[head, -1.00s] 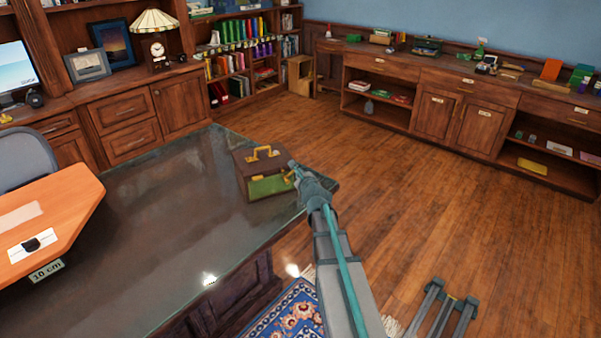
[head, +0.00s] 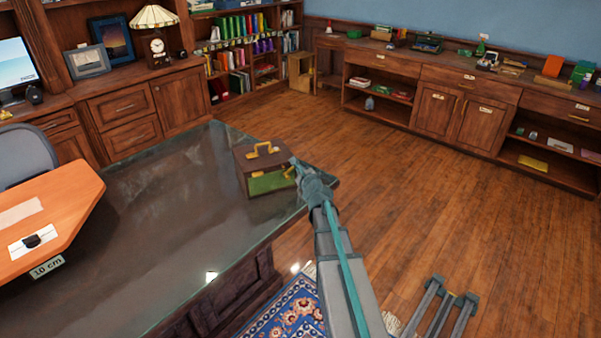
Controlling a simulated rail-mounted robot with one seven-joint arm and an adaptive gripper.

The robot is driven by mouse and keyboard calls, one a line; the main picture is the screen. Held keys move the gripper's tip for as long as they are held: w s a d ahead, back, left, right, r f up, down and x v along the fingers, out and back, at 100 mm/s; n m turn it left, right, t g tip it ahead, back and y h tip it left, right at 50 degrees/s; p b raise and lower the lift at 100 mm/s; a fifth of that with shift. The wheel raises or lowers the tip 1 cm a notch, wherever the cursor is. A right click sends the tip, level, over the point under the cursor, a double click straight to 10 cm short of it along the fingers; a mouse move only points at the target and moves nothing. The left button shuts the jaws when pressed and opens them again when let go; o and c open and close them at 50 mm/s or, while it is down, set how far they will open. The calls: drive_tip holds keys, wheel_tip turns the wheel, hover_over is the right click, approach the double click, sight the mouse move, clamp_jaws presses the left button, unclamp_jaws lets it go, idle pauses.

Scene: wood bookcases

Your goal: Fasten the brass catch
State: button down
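A small brown and green case (head: 262,172) with a brass handle (head: 264,149) on its lid stands on the dark glossy desk top (head: 165,205), near its far right corner. Its lid looks closed. A small yellow, brass-coloured spot (head: 289,173) shows on the case's right part, close to my gripper; I cannot make out whether it is the catch or how it stands. My gripper (head: 295,163) is at the right side of the case, touching or nearly touching it. The fingertips are too small and partly hidden, so their opening cannot be told.
An orange-topped board (head: 75,195) with papers and a "10 cm" label lies at the left. A grey-blue chair (head: 25,152) stands behind it. Bookcases and a long low cabinet (head: 460,115) line the walls. The wood floor (head: 440,210) to the right is open.

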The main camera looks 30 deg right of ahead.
drive_tip(key=shift+d+f+b, duration=0.25)
drive_tip(key=shift+f+b, duration=0.15)
drive_tip(key=shift+f, duration=0.15)
drive_tip(key=shift+d+f+b, duration=0.6)
drive_tip(key=shift+f+b, duration=0.3)
drive_tip(key=shift+b, duration=0.2)
drive_tip(key=v, duration=1)
drive_tip(key=shift+r, duration=0.1)
